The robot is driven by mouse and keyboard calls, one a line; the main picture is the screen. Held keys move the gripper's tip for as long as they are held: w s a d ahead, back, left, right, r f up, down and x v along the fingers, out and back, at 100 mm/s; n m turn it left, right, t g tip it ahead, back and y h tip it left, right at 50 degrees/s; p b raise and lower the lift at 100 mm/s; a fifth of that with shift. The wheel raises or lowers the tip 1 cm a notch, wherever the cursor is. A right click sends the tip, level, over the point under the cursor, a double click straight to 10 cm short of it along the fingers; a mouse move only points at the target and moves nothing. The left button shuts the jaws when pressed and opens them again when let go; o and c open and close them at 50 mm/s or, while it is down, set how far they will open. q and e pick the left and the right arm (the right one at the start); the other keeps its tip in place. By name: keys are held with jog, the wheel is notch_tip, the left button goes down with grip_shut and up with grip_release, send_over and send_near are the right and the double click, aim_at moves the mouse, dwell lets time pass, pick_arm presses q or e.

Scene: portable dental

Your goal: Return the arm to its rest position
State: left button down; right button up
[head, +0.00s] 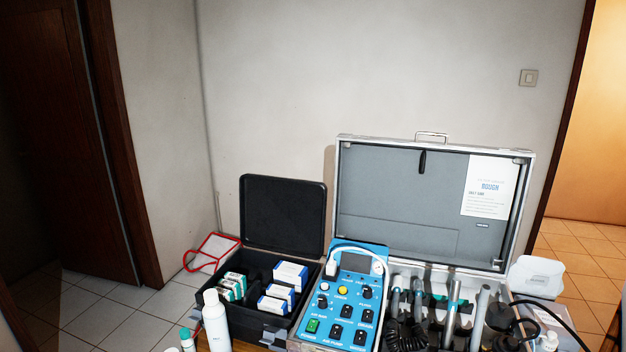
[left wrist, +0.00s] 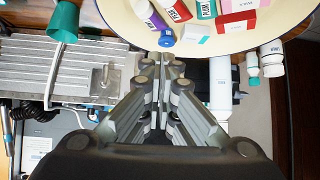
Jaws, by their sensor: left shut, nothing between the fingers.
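My left gripper (left wrist: 162,68) shows in the left wrist view, with its fingers together and nothing between them. Its tips are close to the edge of a cream round tray (left wrist: 190,48) in that picture, and I cannot tell whether they touch it. Neither of my arms shows in the head view. My right gripper is in neither view.
The head view shows an open silver case (head: 435,140) with a blue control panel (head: 345,300), an open black case (head: 283,215) holding boxes, and a white bottle (head: 215,322). The tray holds several small labelled boxes (left wrist: 180,10).

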pick_arm(q)
jog(key=s+a+f+g+y, duration=0.1)
jog(key=s+a+f+g, duration=0.15)
jog(key=s, duration=0.75)
jog(key=s+a+f+g, duration=0.1)
jog(key=s+a+g, duration=0.25)
jog(key=s, duration=0.65)
notch_tip(320, 180, down, 27)
jog(key=s+g, duration=0.1)
jog(key=s, duration=0.1)
jog(key=s+a+f, duration=0.2)
jog(key=s+f, duration=0.5)
jog(key=s, duration=0.1)
jog(key=s+a+f+g, duration=0.1)
jog(key=s+a+f, duration=0.1)
jog(key=s+f, duration=0.6)
jog(key=shift+s+f+m+g+y, duration=0.15)
jog(key=shift+s+m+g+y, duration=0.15)
